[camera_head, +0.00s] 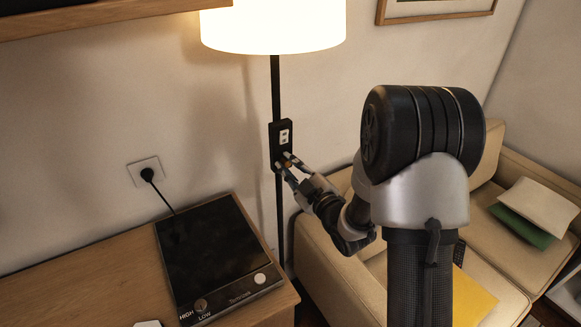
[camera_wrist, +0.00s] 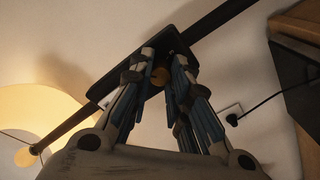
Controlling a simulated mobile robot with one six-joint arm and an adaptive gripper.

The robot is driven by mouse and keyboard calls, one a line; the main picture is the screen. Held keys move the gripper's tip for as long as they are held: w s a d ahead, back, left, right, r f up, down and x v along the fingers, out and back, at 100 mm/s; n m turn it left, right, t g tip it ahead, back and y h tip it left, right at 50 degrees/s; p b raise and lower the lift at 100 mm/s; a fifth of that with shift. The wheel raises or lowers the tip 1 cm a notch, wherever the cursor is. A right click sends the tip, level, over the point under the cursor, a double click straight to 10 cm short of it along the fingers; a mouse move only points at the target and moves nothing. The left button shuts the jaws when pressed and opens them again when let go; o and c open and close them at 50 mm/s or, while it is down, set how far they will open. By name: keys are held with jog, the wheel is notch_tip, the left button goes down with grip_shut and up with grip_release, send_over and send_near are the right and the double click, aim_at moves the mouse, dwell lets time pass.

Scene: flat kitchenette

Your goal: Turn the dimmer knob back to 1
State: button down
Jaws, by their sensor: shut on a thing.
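The dimmer is a small black box (camera_head: 275,132) on the black pole of a lit floor lamp, with a white label on its upper part. My gripper (camera_head: 284,164) is at the lower part of this box, its fingertips on either side of the knob. In the wrist view the round, brass-coloured knob (camera_wrist: 160,76) shows between the two fingers of my gripper (camera_wrist: 161,80), and the black box lies behind it. My gripper is shut on the knob. The number the knob points to cannot be read in either view.
The glowing lampshade (camera_head: 273,27) is above. A black hotplate (camera_head: 212,250) sits on the wooden counter (camera_head: 95,275) at left, its cord running to a wall socket (camera_head: 146,170). A beige sofa (camera_head: 325,255) with cushions stands right, beneath my arm.

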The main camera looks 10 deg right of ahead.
jog(key=n, duration=0.5)
jog(key=shift+f+n, duration=0.1)
jog(key=shift+n, duration=2.3)
jog(key=c, duration=1.5)
grip_release()
jog(key=shift+o, duration=0.2)
jog(key=v, duration=0.7)
jog(key=shift+s, duration=0.2)
